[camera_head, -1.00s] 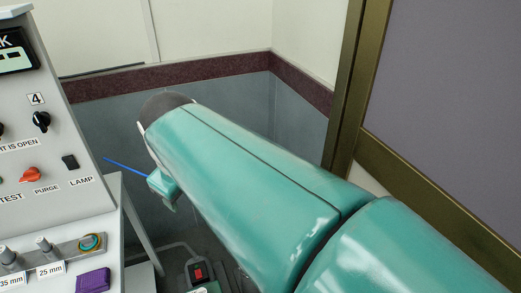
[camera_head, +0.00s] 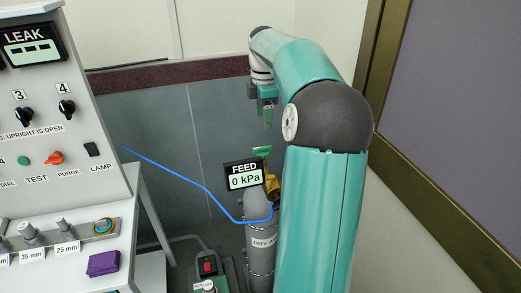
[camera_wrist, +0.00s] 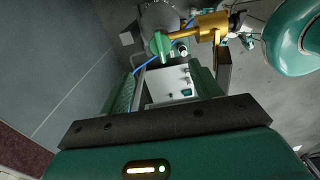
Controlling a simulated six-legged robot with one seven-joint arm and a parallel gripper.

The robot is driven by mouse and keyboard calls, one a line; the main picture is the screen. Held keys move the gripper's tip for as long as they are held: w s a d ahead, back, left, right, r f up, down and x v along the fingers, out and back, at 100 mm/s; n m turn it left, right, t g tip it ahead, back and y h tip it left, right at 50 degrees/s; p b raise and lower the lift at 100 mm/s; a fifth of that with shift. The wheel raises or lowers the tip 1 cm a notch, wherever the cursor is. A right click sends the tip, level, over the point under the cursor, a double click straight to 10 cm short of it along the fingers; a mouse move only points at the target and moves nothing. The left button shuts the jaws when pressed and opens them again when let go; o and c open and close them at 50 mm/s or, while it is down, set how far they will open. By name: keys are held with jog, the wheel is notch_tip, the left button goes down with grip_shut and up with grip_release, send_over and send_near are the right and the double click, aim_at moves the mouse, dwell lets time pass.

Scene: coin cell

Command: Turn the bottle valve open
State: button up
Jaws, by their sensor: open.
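The grey gas bottle (camera_head: 262,238) stands upright behind the console's right side, its lower right partly hidden by my arm. A brass valve (camera_head: 273,187) with a green handle (camera_head: 262,151) sits at its top. A display (camera_head: 243,175) beside it reads FEED 0 kPa. My gripper (camera_head: 267,122) is open and empty, pointing down above the handle with a gap between. In the wrist view the green handle (camera_wrist: 157,45) and brass valve (camera_wrist: 207,27) lie beyond the fingertips of my gripper (camera_wrist: 165,85), near the top of the picture.
A sloped console (camera_head: 70,120) with knobs and a LEAK display stands at the left. A blue hose (camera_head: 180,172) runs towards the bottle's top. A box with a red switch (camera_head: 208,267) is at the bottle's foot. Walls stand behind, and a brass-coloured frame (camera_head: 385,100) at the right.

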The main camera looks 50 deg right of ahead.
aim_at(262, 147)
notch_tip(262, 147, down, 13)
jog(key=shift+w+a, duration=0.1)
jog(key=shift+a, duration=0.05)
dwell(0.4)
jog(key=c, duration=1)
